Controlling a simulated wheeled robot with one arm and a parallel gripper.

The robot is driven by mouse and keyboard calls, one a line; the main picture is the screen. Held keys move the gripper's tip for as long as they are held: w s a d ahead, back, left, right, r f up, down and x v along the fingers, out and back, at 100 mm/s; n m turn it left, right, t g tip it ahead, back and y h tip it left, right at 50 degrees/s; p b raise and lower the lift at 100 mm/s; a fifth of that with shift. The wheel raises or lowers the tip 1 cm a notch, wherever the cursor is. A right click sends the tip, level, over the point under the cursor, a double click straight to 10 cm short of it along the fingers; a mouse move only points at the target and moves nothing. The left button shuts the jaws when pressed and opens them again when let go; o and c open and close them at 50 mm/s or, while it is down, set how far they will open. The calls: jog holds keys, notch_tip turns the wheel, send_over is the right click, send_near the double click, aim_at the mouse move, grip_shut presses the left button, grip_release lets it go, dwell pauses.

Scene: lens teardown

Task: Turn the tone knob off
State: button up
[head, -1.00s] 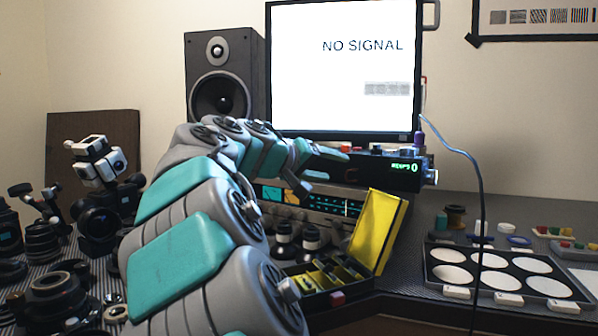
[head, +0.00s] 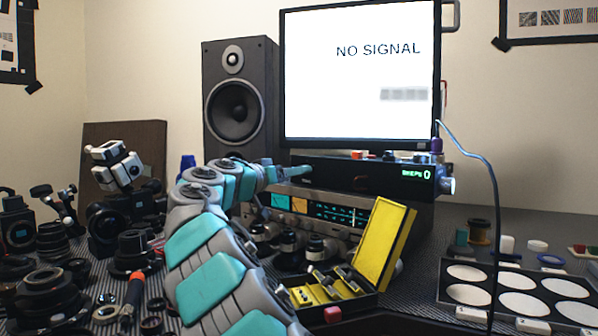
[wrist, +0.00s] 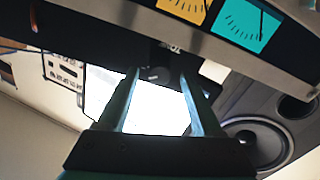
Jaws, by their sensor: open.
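My gripper (head: 300,171) is open and empty, in front of the black box with the green display (head: 395,174). In the wrist view my gripper (wrist: 162,78) has its two teal fingers apart, pointing at the dark box front. A small dark round part (wrist: 155,73) shows between the fingertips, near a small white label (wrist: 172,47); I cannot tell whether it is the tone knob. The wrist view is upside down. The silver receiver (head: 325,211) with orange and teal dials is below the box. No knob is clearly readable as tone.
A monitor (head: 360,110) reading "NO SIGNAL" and a speaker (head: 238,140) stand behind. An open yellow case (head: 381,250) sits in front of the receiver. Camera parts (head: 50,290) crowd the left; a palette of white discs (head: 455,292) lies right.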

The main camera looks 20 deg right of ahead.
jog(key=shift+x, duration=1.15)
grip_shut()
